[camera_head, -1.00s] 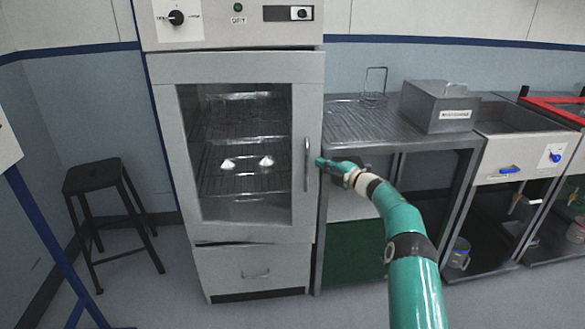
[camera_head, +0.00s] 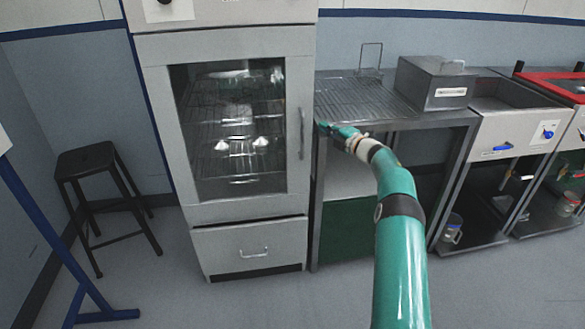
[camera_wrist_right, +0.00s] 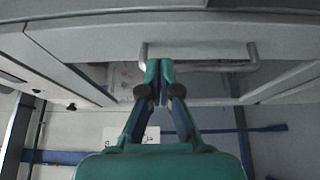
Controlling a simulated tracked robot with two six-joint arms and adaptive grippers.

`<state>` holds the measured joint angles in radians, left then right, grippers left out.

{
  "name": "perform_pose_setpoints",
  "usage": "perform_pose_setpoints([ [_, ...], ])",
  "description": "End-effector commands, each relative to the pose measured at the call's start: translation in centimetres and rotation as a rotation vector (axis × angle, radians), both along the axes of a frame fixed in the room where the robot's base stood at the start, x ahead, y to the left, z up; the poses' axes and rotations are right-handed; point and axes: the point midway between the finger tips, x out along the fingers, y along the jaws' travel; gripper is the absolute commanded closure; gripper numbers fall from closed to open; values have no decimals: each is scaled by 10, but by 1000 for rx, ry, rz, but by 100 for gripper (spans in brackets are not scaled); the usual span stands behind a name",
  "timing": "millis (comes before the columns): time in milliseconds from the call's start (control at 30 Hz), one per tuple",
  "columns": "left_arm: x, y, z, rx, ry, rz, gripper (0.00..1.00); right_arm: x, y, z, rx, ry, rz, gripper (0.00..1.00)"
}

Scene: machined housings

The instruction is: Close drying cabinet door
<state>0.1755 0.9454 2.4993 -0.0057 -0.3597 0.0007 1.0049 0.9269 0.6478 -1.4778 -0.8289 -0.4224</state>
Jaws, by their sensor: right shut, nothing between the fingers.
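The drying cabinet door (camera_head: 237,211) is a grey frame around a glass window. It lies flush with the cabinet front, or very nearly so; a tiny gap cannot be ruled out. Its vertical bar handle (camera_head: 301,133) is on the right edge. My right gripper (camera_head: 323,128) is shut and empty, just right of the handle in the head view. In the right wrist view the shut fingertips (camera_wrist_right: 159,68) are near one end of the handle (camera_wrist_right: 205,67); whether they touch it I cannot tell. My left gripper is not in view.
A drawer (camera_head: 249,235) sits below the door. A steel bench (camera_head: 350,97) with a grey metal box (camera_head: 433,85) and a wire rack (camera_head: 369,60) stands right of the cabinet. A black stool (camera_head: 88,158) is at left. The floor in front is clear.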

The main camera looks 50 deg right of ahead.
Motion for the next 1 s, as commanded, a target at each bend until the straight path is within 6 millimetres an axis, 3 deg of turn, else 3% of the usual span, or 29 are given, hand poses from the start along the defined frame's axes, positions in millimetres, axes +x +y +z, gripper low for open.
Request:
perform_pose_setpoints([
  [33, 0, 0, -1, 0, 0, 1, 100, 3, 4, -14, 16, 12, 9, 100],
  [367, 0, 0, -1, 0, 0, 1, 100, -16, 11, -25, 34, 26, 18, 100],
  [800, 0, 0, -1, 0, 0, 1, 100, -82, 29, -55, 77, 59, 36, 100],
  [1000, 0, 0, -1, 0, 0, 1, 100, -97, 33, -62, 86, 64, 43, 100],
])
